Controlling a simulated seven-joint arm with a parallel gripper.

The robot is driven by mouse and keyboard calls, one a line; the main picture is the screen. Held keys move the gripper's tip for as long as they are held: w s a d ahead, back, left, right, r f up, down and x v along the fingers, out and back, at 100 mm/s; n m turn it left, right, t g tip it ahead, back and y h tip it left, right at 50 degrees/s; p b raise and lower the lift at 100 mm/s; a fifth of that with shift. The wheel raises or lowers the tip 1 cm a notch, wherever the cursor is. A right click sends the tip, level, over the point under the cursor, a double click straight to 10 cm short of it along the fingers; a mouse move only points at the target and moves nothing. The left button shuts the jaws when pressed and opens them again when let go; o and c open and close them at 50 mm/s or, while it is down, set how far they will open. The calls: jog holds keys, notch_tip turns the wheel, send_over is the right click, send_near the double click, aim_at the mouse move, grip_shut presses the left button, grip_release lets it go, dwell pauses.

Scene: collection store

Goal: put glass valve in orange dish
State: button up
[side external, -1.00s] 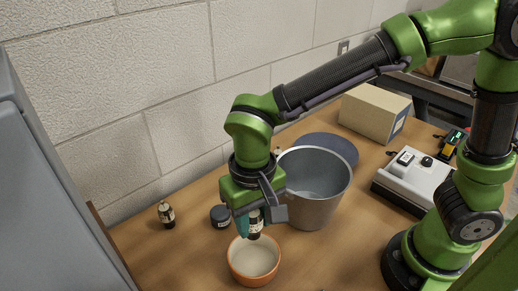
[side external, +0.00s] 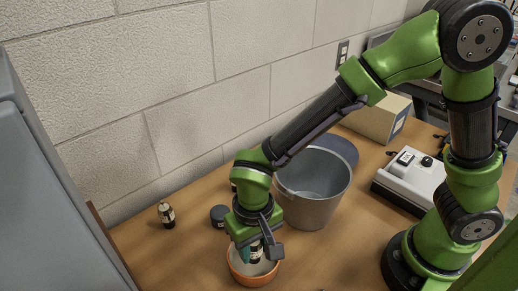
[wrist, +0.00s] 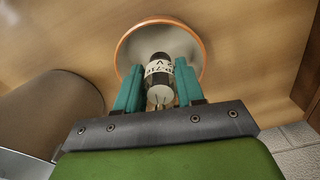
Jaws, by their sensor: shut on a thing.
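The glass valve (wrist: 159,80) is a small tube with a dark top, a white printed label and metal pins. My gripper (wrist: 158,88) is shut on it, with one teal finger on each side. The orange dish (wrist: 200,50) has an orange rim and a pale inside; in the wrist view it lies right behind the valve. In the side view my gripper (side external: 255,254) is over the orange dish (side external: 254,281), with the valve (side external: 257,251) at or just inside its rim. I cannot tell whether the valve touches the dish bottom.
A grey metal bucket (side external: 313,205) stands close to the right of my gripper. A dark round lidded jar (side external: 220,216) and a small dark bottle (side external: 167,214) stand to the left. A cardboard box (side external: 376,118) and a white device (side external: 412,180) are at the right.

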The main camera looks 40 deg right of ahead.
jog(key=o, duration=1.2)
notch_tip(320, 180, up, 7)
dwell(0.4)
